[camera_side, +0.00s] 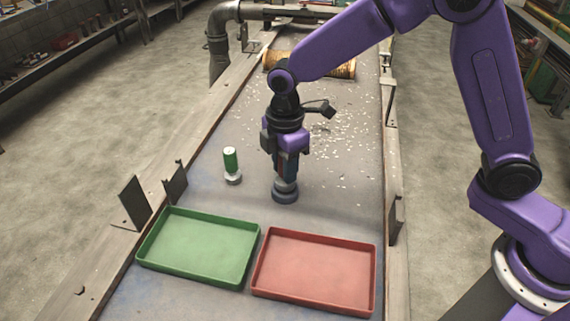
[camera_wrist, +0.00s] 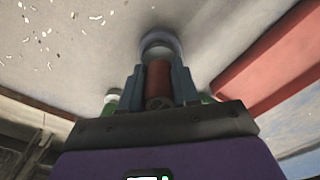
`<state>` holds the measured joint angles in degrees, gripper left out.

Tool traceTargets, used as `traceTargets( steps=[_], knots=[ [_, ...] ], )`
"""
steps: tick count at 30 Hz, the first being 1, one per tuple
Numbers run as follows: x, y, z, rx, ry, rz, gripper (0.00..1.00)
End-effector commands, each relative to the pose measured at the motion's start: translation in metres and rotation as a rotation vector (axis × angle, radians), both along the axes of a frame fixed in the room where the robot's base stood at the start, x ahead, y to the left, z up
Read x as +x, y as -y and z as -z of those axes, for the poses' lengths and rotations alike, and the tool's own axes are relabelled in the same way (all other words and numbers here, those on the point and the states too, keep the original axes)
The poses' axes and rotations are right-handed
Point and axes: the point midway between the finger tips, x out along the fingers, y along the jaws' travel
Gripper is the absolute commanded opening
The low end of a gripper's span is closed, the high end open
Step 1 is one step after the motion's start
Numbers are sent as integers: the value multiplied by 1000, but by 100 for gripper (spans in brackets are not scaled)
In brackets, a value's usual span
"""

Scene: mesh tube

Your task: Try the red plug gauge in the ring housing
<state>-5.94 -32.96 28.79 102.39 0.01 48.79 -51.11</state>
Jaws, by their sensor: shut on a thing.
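My gripper (camera_side: 286,174) points down over the middle of the bench, shut on the red plug gauge. The gauge's red handle (camera_wrist: 158,80) shows between the two fingers in the wrist view. The gauge is upright at the blue-grey ring housing (camera_side: 285,196), which sits on the bench directly below; its rim (camera_wrist: 160,38) also shows in the wrist view. A pale grey end shows just above the housing. I cannot tell how far it is inside the bore. A green plug gauge (camera_side: 230,160) stands upright on a pale foot to the left.
A green tray (camera_side: 148,249) and a red tray (camera_side: 262,277) lie side by side at the near end. Dark upright plates (camera_side: 134,203) stand at the left edge. A wire spool (camera_side: 342,69) and scattered pale chips (camera_side: 345,130) lie farther back.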

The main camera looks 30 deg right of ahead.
Motion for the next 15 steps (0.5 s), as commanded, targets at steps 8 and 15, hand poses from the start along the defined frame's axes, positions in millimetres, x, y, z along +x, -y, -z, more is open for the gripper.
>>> traceTargets(
  steps=[8, 15],
  knots=[
    [0, 0, 3, 0, 1, 0, 0],
    [0, 0, 5, 0, 0, 0, 0]
  ],
)
